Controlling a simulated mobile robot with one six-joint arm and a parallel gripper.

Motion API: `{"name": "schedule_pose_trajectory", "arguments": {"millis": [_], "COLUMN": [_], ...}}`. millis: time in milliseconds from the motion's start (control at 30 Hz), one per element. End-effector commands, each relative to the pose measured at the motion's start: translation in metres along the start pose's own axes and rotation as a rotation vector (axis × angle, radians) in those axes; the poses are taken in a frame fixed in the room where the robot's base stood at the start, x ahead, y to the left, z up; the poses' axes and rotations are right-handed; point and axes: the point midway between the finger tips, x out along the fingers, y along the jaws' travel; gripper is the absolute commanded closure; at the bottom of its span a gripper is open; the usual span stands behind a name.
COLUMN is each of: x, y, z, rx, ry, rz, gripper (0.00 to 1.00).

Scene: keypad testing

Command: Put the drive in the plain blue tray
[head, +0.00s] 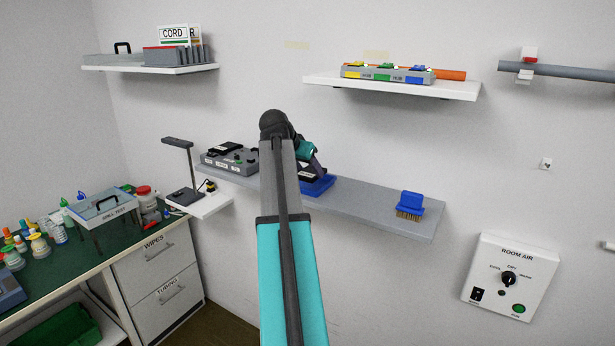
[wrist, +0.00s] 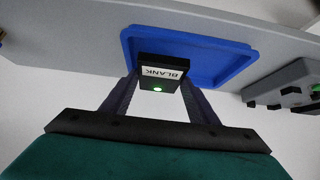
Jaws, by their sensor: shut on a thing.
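The drive (wrist: 163,72) is a small black block with a white label reading BLANK, upside down in the wrist view, and a green light. My gripper (wrist: 160,92) is shut on it, with a dark finger on either side. The plain blue tray (wrist: 230,60) shows behind the drive in the wrist view. In the head view the blue tray (head: 318,187) sits on the grey shelf, partly hidden by my arm. My gripper (head: 312,168) is just above it there. I cannot tell whether the drive touches the tray.
A grey device (head: 230,160) with a black block on it stands on the shelf (head: 370,203) left of the tray. A blue brush (head: 409,205) lies near the shelf's right end. The shelf between tray and brush is clear. A higher white shelf (head: 450,88) holds coloured items.

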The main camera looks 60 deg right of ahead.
Motion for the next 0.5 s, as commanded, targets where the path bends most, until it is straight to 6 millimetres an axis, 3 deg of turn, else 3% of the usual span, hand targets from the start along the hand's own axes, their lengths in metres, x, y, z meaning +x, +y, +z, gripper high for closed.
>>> {"name": "schedule_pose_trajectory", "arguments": {"millis": [500], "x": [0.010], "y": [-0.009], "z": [-0.004], "rx": [-0.002], "ry": [-0.002], "rz": [0.001], "gripper": [0.71]}}
